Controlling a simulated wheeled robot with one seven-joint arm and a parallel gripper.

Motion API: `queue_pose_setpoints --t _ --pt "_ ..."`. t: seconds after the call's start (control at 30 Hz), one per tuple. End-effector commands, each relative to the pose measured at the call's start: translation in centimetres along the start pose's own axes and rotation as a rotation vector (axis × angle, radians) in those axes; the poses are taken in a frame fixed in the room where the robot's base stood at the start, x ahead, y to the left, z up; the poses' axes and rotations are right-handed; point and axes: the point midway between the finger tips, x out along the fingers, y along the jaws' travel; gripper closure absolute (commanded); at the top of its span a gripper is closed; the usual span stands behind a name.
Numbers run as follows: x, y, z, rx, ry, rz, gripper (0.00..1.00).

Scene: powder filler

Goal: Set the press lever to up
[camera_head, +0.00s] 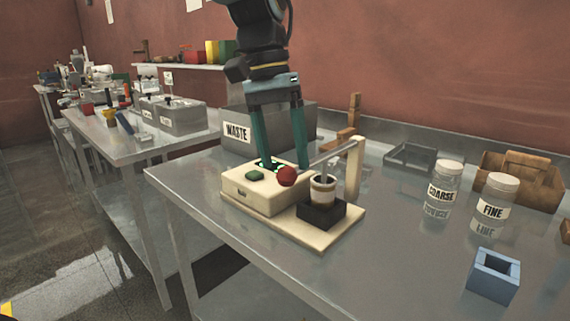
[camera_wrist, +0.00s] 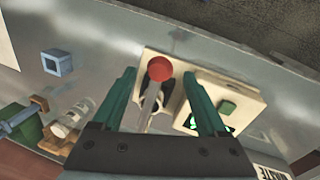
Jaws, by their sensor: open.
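The press lever (camera_head: 325,155) is a grey bar with a red ball knob (camera_head: 287,176) at its free end. It runs from a cream post (camera_head: 354,168) and slopes slightly down to the left, over a cup (camera_head: 322,189) in a dark holder (camera_head: 321,213). My gripper (camera_head: 286,163) points down at the knob, open, with its teal fingers apart. In the wrist view, the knob (camera_wrist: 160,69) and bar (camera_wrist: 150,103) lie between the fingers of my gripper (camera_wrist: 160,78). I cannot tell whether either finger touches them.
A cream box with a green button (camera_head: 255,175) stands beside the cup on the same base. A grey WASTE bin (camera_head: 285,122) is behind. COARSE (camera_head: 440,190) and FINE (camera_head: 494,200) jars, a blue block (camera_head: 494,275) and a wooden tray (camera_head: 520,180) are to the right. The table front is clear.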

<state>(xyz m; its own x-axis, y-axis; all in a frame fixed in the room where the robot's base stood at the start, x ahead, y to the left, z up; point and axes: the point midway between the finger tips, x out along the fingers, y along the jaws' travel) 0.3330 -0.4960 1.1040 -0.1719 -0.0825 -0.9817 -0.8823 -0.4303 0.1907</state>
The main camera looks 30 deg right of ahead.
Motion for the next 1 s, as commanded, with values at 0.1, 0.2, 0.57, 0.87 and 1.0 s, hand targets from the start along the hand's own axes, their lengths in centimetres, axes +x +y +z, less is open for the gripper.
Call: queue_pose_setpoints --t 0.1,0.2,0.57,0.87,1.0 --pt "1.5 0.0 0.0 0.001 -0.001 0.001 0.24" --pt "2.2 0.0 0.0 0.0 0.0 0.001 0.24" --pt "2.6 0.0 0.0 0.0 0.001 0.0 0.25" --pt "2.6 0.0 0.0 0.0 0.001 0.0 0.59" --pt "2.6 0.0 0.0 0.0 0.001 0.0 0.75"
